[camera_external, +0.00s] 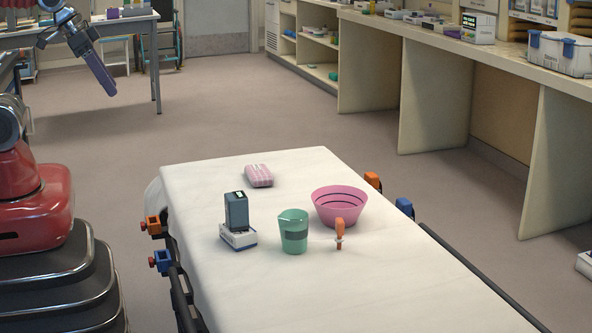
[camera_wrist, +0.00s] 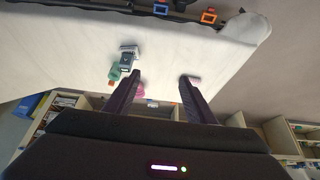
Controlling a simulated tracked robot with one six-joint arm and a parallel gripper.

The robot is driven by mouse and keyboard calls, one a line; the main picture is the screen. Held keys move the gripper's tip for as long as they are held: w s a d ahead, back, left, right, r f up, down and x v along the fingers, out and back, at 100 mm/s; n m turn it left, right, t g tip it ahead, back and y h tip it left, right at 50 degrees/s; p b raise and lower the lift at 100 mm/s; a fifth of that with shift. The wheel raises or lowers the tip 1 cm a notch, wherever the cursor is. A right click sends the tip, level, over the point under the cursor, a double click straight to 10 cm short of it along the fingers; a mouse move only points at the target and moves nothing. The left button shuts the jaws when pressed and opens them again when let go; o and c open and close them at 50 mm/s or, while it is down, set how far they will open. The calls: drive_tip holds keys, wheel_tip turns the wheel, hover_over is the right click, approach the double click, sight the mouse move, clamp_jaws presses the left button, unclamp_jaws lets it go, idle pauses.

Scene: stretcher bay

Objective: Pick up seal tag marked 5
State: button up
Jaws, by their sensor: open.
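I cannot read a number 5 on anything in either view, so I cannot tell which thing is the seal tag marked 5. My gripper (camera_external: 110,91), with purple fingers, hangs in the air at the upper left, well away from the stretcher's items. In the wrist view my gripper (camera_wrist: 160,79) has its two fingers wide apart with nothing held between them.
On the stretcher are a green cup (camera_external: 293,231), a pink bowl (camera_external: 339,206), a dark device on a white box (camera_external: 237,215) and a pink striped packet (camera_external: 258,175). Orange (camera_external: 153,226) and blue (camera_external: 161,261) clips sit on its side rail. A counter lines the right wall.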

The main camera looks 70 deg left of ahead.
drive_tip(key=w+d+f+m+t+h, duration=0.1)
drive_tip(key=w+d+f, duration=0.25)
drive_tip(key=w, duration=0.55)
drive_tip(key=w+d+f+t, duration=0.2)
drive_tip(key=w+d, duration=0.2)
drive_tip(key=w, duration=0.4)
drive_tip(key=w+d+f+m+t+h, duration=0.15)
drive_tip(key=w+d, duration=0.25)
drive_tip(key=w, duration=0.5)
drive_tip(key=w+d+f+t, duration=0.1)
drive_tip(key=w+d+f, duration=0.4)
drive_tip(key=f, duration=0.5)
drive_tip(key=w+d+f+t, duration=0.2)
drive_tip(key=w+d+f, duration=0.3)
drive_tip(key=f, duration=0.4)
drive_tip(key=shift+d+f+h, duration=0.35)
drive_tip(key=shift+d, duration=0.35)
drive_tip(key=shift+w, duration=0.1)
drive_tip(key=x, duration=0.8)
drive_tip(key=shift+w+f, duration=0.15)
drive_tip(key=shift+w+d, duration=0.1)
